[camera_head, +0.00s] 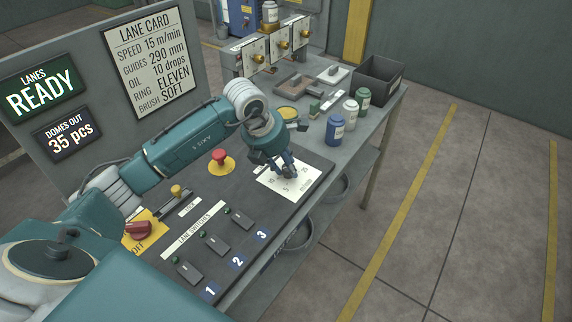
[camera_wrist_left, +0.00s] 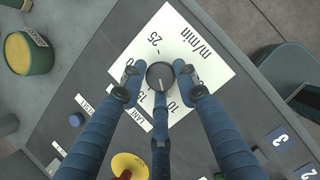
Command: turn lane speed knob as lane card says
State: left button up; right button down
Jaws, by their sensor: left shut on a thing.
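The lane card (camera_head: 150,62) on the grey panel in the head view reads speed 15 m/min. The speed dial plate (camera_head: 305,184) is white with black numbers and lies on the dark console; it also shows in the wrist view (camera_wrist_left: 208,62) with 25 and m/min legible. The dark round speed knob (camera_wrist_left: 160,76) stands on it with a pale pointer line; I cannot tell exactly which mark it points to. My left gripper (camera_head: 286,170) reaches down over the dial, its blue fingers shut on the knob's sides. In the head view the gripper hides the knob. My right gripper is not in view.
Beside the dial are a red stop button (camera_head: 219,156), three lane switches (camera_head: 213,242), a yellow-topped lever (camera_head: 176,191) and a red OFF switch (camera_head: 138,229). Bottles (camera_head: 335,130) and a dark bin (camera_head: 377,80) stand farther back. The floor at right is clear.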

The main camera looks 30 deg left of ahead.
pick_arm(q)
jog(key=shift+w+m+b, duration=0.15)
jog(key=shift+m+b, duration=0.45)
jog(key=shift+b, duration=0.15)
jog(key=m+h+b, duration=0.1)
jog(key=m+b, duration=0.2)
jog(key=shift+w+r+g, duration=0.1)
jog(key=shift+w+g, duration=0.05)
jog(key=shift+g, duration=0.25)
jog(key=m+g+h+b, duration=0.1)
jog(key=m, duration=0.2)
jog(key=shift+w+m+b, duration=0.1)
jog(key=shift+m+b, duration=0.3)
jog(key=shift+r+m+g+h+b, duration=0.15)
jog(key=shift+m+g+h+b, duration=0.4)
jog(key=shift+m, duration=1.25)
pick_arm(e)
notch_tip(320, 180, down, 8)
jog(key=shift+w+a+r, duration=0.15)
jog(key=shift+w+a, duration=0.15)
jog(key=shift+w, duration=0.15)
pick_arm(q)
jog(key=shift+g, duration=0.25)
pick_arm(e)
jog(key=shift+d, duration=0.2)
pick_arm(q)
jog(key=o, duration=1.1)
jog(key=shift+d, duration=0.15)
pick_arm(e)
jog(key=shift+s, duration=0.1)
